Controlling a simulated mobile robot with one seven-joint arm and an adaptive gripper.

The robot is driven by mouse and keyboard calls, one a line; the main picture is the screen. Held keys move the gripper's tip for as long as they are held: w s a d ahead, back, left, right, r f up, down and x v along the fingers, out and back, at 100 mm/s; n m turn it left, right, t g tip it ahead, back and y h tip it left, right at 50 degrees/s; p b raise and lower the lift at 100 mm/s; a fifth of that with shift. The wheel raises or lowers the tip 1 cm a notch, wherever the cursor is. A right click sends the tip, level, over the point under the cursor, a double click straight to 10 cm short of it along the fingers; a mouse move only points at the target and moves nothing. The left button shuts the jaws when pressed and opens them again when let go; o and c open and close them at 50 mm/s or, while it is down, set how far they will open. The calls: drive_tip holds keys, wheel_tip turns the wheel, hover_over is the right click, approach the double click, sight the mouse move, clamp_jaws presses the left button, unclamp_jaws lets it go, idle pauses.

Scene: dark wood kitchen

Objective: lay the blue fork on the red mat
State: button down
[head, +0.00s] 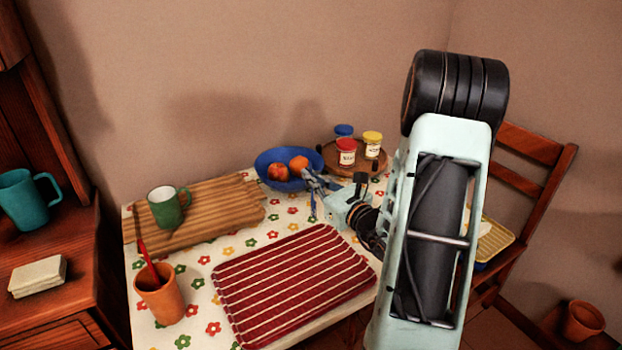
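The red mat (290,283) with pale stripes lies flat and bare on the flowered tablecloth, at the front middle of the table. My gripper (316,184) is over the back part of the table, beyond the mat's far edge and just right of the blue bowl. Thin bluish-grey shapes show at its fingertips. I cannot tell whether these are only fingers or also the blue fork. I cannot make out the blue fork clearly anywhere else. My arm hides the table's right side.
A blue bowl (272,183) of fruit stands beside my gripper. Behind are jars (346,152) on a round wooden tray (329,150). A green mug (168,208) is on a wooden board (215,192). An orange cup (160,297) holding a red utensil stands left of the mat.

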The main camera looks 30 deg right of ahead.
drive_tip(key=shift+f, duration=0.35)
drive_tip(key=c, duration=2.2)
unclamp_jaws()
drive_tip(key=shift+r, duration=0.1)
drive_tip(key=shift+o, duration=0.2)
